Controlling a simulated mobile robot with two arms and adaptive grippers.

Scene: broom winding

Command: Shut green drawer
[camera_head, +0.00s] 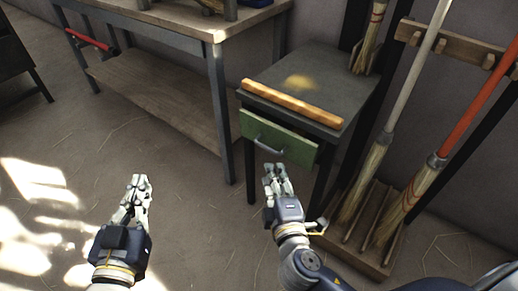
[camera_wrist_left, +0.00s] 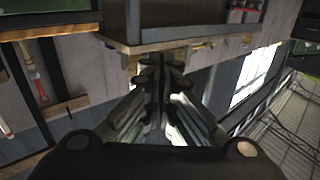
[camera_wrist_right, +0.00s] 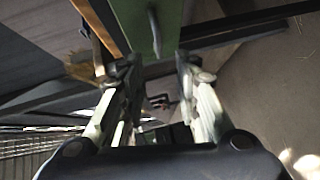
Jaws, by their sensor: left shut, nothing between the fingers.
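The green drawer (camera_head: 290,144) sits under the top of a small dark table (camera_head: 335,85). Its front seems to stand a little out from the table, though how far is hard to tell. It has a grey metal handle (camera_head: 268,149). My right gripper (camera_head: 274,170) is just below and in front of the drawer front, open and empty. In the right wrist view the green front (camera_wrist_right: 172,22) and handle (camera_wrist_right: 155,32) lie ahead between my spread fingers (camera_wrist_right: 158,75), apart from them. My left gripper (camera_head: 138,182) is shut and empty over the floor, well left of the drawer.
A wooden bar (camera_head: 291,103) lies along the table's front edge. Brooms (camera_head: 428,180) stand in a wooden rack (camera_head: 376,262) to the right, close to my right arm. A larger workbench (camera_head: 170,35) stands at the back left. The floor (camera_head: 185,200) between my grippers is clear.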

